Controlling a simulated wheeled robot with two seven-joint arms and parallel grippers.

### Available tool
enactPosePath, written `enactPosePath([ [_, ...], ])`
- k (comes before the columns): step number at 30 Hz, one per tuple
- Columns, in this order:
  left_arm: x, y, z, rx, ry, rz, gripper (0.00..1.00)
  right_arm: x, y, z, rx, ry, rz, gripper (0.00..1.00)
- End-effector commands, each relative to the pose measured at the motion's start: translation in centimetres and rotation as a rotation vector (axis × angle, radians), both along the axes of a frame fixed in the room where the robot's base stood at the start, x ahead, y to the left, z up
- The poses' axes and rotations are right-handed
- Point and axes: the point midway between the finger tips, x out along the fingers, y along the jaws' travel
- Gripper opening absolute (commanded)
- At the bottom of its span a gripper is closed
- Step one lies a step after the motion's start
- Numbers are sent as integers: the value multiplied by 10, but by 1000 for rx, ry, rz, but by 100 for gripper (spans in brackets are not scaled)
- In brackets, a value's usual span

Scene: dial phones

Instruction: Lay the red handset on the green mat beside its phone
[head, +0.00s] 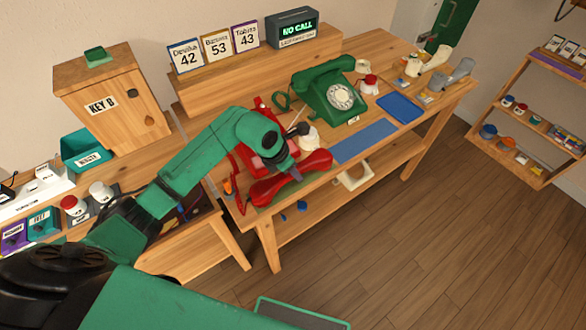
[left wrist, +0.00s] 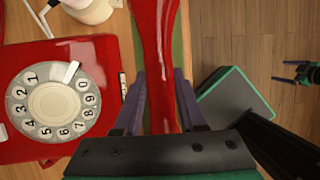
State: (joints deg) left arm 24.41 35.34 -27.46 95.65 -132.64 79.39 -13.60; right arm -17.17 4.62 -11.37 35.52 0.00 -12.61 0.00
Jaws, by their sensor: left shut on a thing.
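The red handset (head: 292,180) lies slantwise at the table's front edge, in front of its red phone (head: 262,158). My left gripper (head: 286,166) is over its middle. In the left wrist view the handset (left wrist: 158,60) runs between the two fingers of my left gripper (left wrist: 159,110), which is shut on it. The red phone (left wrist: 62,110) is to the left there, dial up. Strips of the green mat (left wrist: 178,50) show on both sides of the handset. Whether the handset touches the mat cannot be told. A small gripper (left wrist: 295,72), probably my right one, shows far right with its fingers apart.
A green phone (head: 335,92) stands farther along the table, with a blue mat (head: 365,140) in front of it. A white object (head: 308,138) stands just behind the handset. A wooden box (head: 112,95) is at the left. The floor (head: 380,240) in front is clear.

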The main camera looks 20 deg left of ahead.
Motion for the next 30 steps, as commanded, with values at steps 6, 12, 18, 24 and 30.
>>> enactPosePath([
  [6,0,0,-2,1,1,0,70,0,0,-3,0,1,0,91],
  [12,0,0,-2,1,1,0,70,-1,0,-3,0,1,0,91],
  [18,-2,4,12,2,-4,0,70,-1,0,-2,1,1,1,91],
  [24,-18,17,61,5,-6,0,70,-1,0,-10,1,1,2,91],
  [30,-32,28,102,3,-3,1,70,-1,1,-15,1,1,2,91],
])
